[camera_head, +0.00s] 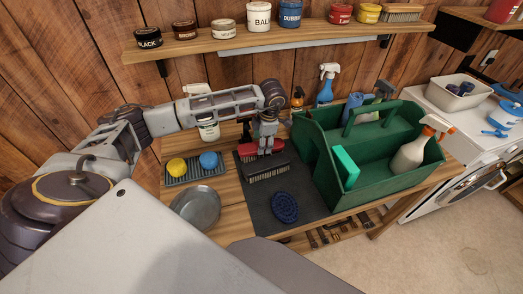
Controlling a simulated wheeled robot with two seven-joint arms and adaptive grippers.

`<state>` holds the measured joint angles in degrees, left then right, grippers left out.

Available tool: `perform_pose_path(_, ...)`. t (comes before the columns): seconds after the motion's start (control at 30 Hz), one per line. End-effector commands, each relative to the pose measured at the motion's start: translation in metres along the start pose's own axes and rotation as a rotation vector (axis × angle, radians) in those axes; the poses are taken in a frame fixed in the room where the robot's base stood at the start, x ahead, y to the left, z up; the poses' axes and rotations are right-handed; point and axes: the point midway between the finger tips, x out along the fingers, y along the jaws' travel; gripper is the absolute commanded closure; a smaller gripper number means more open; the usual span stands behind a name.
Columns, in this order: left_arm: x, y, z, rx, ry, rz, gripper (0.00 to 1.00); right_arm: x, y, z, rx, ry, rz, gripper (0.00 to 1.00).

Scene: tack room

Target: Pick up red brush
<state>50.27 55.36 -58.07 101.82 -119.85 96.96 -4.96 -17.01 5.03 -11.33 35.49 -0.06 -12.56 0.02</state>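The red brush (247,148) lies at the back of the dark mat (303,186) on the wooden bench, with pale bristles below its red body. My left gripper (266,149) points down at the brush's right half, and its fingers cover part of it. The fingers look close together at the brush, but I cannot tell whether they grip it. A black brush (264,168) lies just in front of the red one. My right gripper is not in view.
A green tool caddy (395,183) stands close on the right, holding bottles and a teal item. A blue oval curry comb (285,207) lies on the mat. A metal bowl (196,207) and a tray (174,180) with yellow and blue sponges are left. A shelf (190,46) with jars hangs above.

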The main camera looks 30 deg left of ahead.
Motion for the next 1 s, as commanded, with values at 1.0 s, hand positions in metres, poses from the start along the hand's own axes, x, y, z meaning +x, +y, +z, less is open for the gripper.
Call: perform_pose_path(1.0, 0.052, 0.0, 0.002, 0.0, 0.0, 0.0, 0.42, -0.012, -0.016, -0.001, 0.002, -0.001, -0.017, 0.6)
